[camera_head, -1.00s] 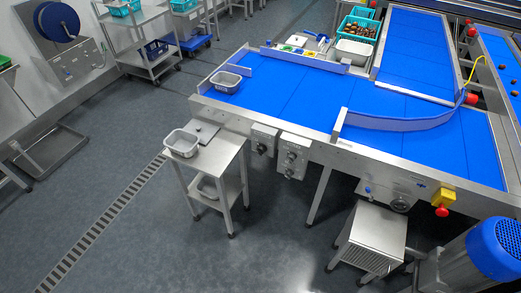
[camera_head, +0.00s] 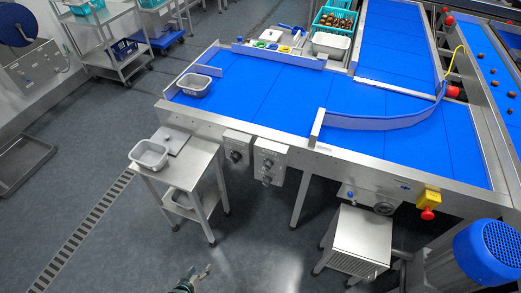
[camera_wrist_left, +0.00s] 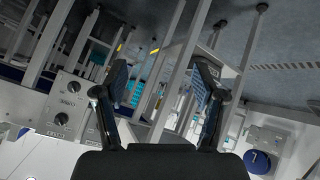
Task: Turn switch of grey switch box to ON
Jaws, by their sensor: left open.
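Two grey boxes with dark knobs hang on the front side of the blue-topped table: a smaller left one (camera_head: 237,148) and a taller right one (camera_head: 270,161). I cannot tell which is the task's switch box, nor read any switch position. A grey box with several round knobs (camera_wrist_left: 68,108) also shows at the left of the left wrist view, tilted. My left gripper (camera_head: 201,273) is at the bottom of the head view, well below and left of the boxes, apart from them. In the left wrist view its fingers (camera_wrist_left: 166,82) are spread and empty. My right gripper is not in view.
A small steel stand (camera_head: 203,150) with a grey tub (camera_head: 149,154) is left of the boxes. A louvred steel cabinet (camera_head: 362,236) and a blue motor (camera_head: 487,253) stand to the right. A red button on a yellow box (camera_head: 428,205) is on the table edge. Floor below the boxes is clear.

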